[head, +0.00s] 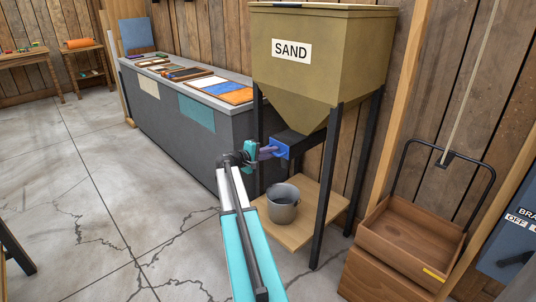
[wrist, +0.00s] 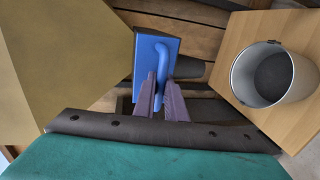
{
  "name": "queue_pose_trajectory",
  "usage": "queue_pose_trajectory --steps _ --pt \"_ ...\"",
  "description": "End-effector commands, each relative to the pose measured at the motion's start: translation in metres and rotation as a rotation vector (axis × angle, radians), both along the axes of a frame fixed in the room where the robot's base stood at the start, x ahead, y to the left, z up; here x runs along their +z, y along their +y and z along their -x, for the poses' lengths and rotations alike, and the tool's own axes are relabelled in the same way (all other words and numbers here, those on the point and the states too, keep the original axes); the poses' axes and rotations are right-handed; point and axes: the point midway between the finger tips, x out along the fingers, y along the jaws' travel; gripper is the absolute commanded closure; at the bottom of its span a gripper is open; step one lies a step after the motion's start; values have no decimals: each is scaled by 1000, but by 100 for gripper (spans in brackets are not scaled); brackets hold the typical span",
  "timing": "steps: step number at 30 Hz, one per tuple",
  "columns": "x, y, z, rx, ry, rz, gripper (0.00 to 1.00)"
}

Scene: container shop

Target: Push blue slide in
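The blue slide (head: 281,149) is at the black outlet under the sand hopper (head: 325,55). In the wrist view the slide (wrist: 146,62) shows as a flat blue plate with a bent bar handle (wrist: 165,54). My gripper (head: 266,151) reaches the slide from the left. In the wrist view its two purple fingers (wrist: 161,82) lie close together on either side of the handle's lower end, and look shut on it. The fingers hide part of the handle. How far the slide sits in the outlet is hard to tell.
A grey bucket (head: 283,204) stands on a wooden shelf (head: 312,208) below the outlet; it also shows in the wrist view (wrist: 242,76). Black hopper legs (head: 327,185) stand close by. A grey counter (head: 165,98) lies behind, a wooden box (head: 408,232) at right. Floor at left is open.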

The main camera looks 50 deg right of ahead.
Motion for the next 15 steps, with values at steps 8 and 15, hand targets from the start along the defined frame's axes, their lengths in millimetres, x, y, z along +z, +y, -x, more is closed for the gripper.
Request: queue_pose_trajectory --steps 8,15 --pt "4 -3 3 -7 4 7 71" --pt "6 1 3 -8 3 9 71"
